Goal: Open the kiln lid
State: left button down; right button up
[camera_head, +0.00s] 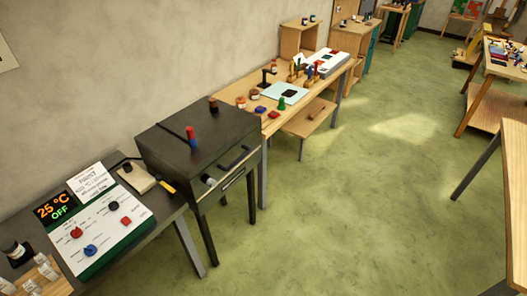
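The kiln (185,182) is a dark box on black legs, left of the middle. Its flat dark lid (225,130) looks shut and level. A black bar handle (234,159) sits near its front edge. A small red and blue object (191,137) and a dark-topped jar or knob (213,105) stand on top, with a thin dark rod beside them. Neither of my grippers is in view.
A wooden bench (240,102) with tools and jars adjoins the kiln. The green floor (350,200) right of it is clear.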

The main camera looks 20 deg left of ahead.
aim_at(226, 134)
jog(key=i, duration=0.65)
jog(key=u, duration=0.65)
jog(key=i, duration=0.65)
jog(key=u, duration=0.6)
